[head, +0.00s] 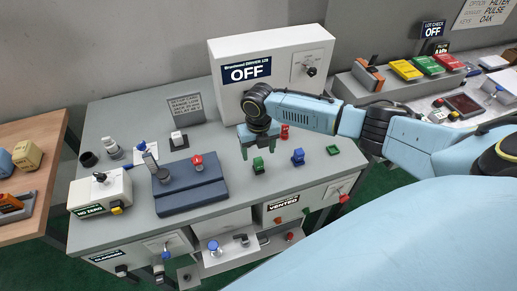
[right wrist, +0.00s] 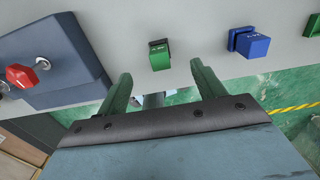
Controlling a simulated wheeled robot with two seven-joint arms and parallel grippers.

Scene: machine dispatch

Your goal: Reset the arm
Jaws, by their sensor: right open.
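My right gripper (head: 257,153) is open and empty above the grey bench, its green fingers pointing down. In the right wrist view its fingers (right wrist: 163,78) stand apart with nothing between them. A small green block (head: 258,165) sits on the bench just below the fingers; it also shows in the right wrist view (right wrist: 159,55), beyond the fingertips. A blue block (head: 298,157) stands to its right and shows in the wrist view (right wrist: 249,43). A red block (head: 285,131) is behind, partly hidden by the gripper. My left gripper is not in view.
A white cabinet marked OFF (head: 290,50) stands at the back of the bench (head: 130,200). A blue fixture with a red knob (head: 190,190) is left of the gripper. A white NO ZERO box (head: 100,191) stands farther left. Side tables flank the bench.

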